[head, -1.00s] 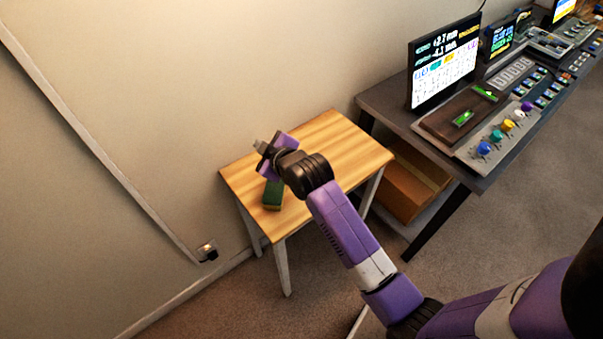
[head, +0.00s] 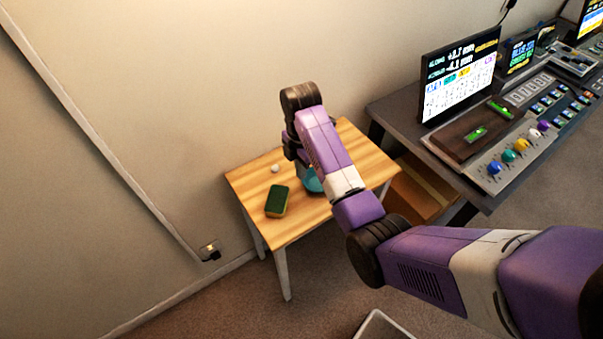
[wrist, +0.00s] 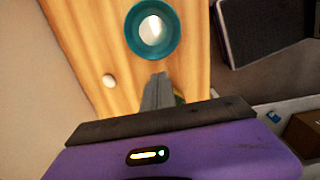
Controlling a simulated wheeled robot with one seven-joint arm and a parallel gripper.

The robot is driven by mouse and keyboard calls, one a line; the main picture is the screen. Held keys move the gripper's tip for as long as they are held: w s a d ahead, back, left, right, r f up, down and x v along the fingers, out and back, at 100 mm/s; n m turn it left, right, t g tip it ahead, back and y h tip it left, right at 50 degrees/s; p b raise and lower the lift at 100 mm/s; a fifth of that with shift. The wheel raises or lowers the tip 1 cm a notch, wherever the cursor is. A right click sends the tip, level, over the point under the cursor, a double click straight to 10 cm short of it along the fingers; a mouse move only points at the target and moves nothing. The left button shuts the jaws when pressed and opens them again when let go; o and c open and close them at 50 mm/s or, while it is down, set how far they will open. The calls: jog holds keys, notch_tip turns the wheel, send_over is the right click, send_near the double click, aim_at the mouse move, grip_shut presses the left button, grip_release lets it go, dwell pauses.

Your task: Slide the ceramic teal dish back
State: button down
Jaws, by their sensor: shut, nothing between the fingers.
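The teal dish (head: 312,181) stands on the wooden table, partly hidden behind my arm in the head view. In the wrist view the dish (wrist: 133,40) is a round teal ring with a pale, bright middle, at the top centre. My gripper (wrist: 160,76) points at the table, its fingers together with nothing between them. In the picture the fingertips lie just below the dish's rim; I cannot tell whether they touch it. In the head view my arm hides the fingers.
A green and yellow sponge (head: 277,201) lies on the table's left part. A small white round object (head: 275,168) sits behind it. The wooden table (head: 290,232) is clear at its front. A dark desk (head: 395,120) with a monitor (head: 459,75) and control panels stands at right.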

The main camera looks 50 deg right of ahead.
aim_at(301, 194)
notch_tip(301, 194, down, 8)
jog(key=shift+f+p, duration=0.2)
jog(key=shift+p, duration=0.2)
